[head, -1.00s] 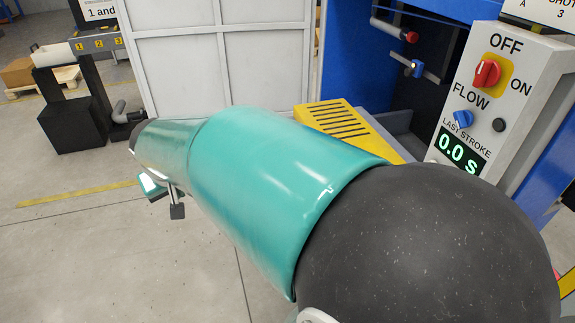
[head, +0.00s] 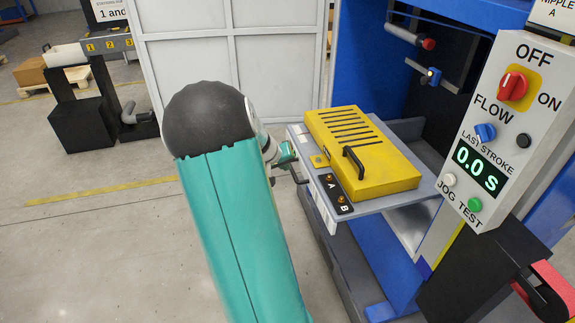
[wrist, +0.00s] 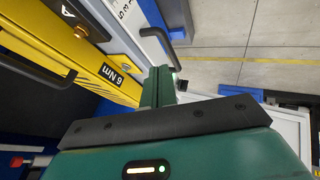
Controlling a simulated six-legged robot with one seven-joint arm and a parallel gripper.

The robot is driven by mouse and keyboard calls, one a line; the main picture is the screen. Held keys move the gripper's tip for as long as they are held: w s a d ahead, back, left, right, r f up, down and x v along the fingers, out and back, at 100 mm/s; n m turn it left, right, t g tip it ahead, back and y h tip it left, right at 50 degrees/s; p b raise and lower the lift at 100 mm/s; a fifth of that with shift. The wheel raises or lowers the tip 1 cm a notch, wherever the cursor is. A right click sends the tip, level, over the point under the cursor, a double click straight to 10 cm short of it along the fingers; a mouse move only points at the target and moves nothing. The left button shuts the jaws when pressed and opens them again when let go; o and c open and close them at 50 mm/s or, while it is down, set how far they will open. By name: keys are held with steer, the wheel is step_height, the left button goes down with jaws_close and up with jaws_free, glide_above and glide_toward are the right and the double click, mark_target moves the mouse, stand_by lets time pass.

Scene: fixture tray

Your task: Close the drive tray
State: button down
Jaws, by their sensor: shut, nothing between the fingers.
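The drive tray (head: 370,206) is a grey slab that sticks out of the blue cabinet. A slotted yellow cover (head: 385,170) with a black handle (head: 353,162) sits on it. Its front edge carries a black plate marked A and B (head: 337,195). My gripper (head: 298,172) is at the tray's front left side, partly hidden by my arm. In the wrist view my gripper (wrist: 158,85) is shut and empty, close beside the tray's front face. A black pull handle (wrist: 160,45) shows just past the fingertips; I cannot tell whether they touch.
A control box (head: 500,130) with a red knob and a 0.0 s display stands right of the tray. The blue cabinet (head: 350,75) is behind it. A pale panel (head: 230,60) stands at the back. Open floor (head: 100,250) lies at left.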

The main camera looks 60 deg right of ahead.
mark_target(307, 173)
steer(key=s+d+f, duration=0.1)
steer(key=d+f, duration=0.1)
steer(key=s+d+f, duration=0.1)
steer(key=d+f, duration=0.1)
steer(key=d, duration=0.1)
steer(key=s+d+f, duration=0.1)
steer(key=d+f, duration=0.1)
steer(key=shift+d, duration=0.15)
steer(key=shift+s, duration=0.1)
steer(key=shift+s+d, duration=0.1)
steer(key=s+d, duration=2.7)
steer(key=shift+s+d, duration=0.1)
steer(key=shift+s, duration=0.05)
steer(key=shift+w, duration=0.2)
